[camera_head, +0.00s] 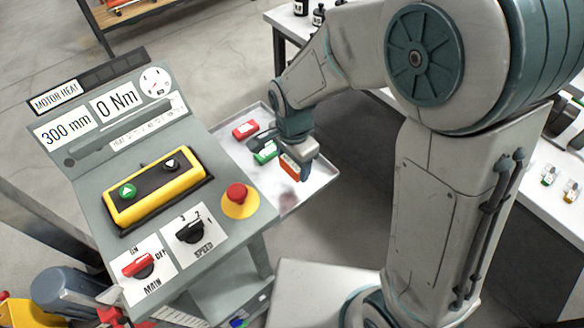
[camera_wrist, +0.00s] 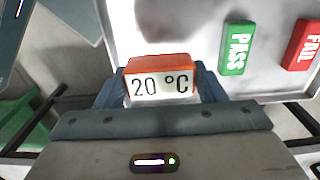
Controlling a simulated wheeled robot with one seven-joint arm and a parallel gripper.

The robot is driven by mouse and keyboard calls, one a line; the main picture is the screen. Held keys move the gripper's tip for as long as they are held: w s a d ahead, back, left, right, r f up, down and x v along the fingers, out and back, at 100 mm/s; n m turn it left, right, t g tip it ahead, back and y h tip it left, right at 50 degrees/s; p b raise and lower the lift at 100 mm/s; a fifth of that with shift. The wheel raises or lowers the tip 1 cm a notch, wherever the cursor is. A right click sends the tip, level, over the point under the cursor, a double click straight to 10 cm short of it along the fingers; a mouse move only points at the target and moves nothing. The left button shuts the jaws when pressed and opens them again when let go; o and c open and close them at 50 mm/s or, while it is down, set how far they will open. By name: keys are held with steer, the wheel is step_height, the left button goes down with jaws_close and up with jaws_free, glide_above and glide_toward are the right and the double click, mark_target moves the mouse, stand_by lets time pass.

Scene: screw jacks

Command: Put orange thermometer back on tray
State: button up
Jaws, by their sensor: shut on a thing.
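The orange thermometer (camera_wrist: 160,82) is held between my gripper's fingers in the wrist view, with its display reading "20 °C" facing the camera. In the head view the orange thermometer (camera_head: 290,166) shows at the end of my gripper (camera_head: 299,168), over the right part of the tray. The tray (camera_head: 318,180) is a pale, shallow, rimmed tray beside the control panel. My gripper is shut on the thermometer. I cannot tell whether the thermometer touches the tray. In the wrist view the tray (camera_wrist: 178,25) lies behind and to the right of it.
A green PASS block (camera_wrist: 237,48) and a red FAIL block (camera_wrist: 303,44) lie on the tray. The control panel (camera_head: 90,185), with a red stop button (camera_head: 237,193), stands left of the tray. The tray's near right part looks clear. White tables stand at right.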

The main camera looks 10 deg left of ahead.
mark_target(292, 169)
steer(key=shift+w+f+p, duration=0.1)
steer(key=shift+f+p, duration=0.2)
steer(key=shift+f, duration=1.8)
steer(key=shift+f, duration=0.25)
steer(key=o, duration=1.2)
steer(key=shift+r, duration=0.1)
steer(key=shift+r, duration=0.1)
steer(key=shift+a+r, duration=0.1)
steer(key=shift+r, duration=0.5)
step_height(292, 169, up, 11)
steer(key=shift+b, duration=0.35)
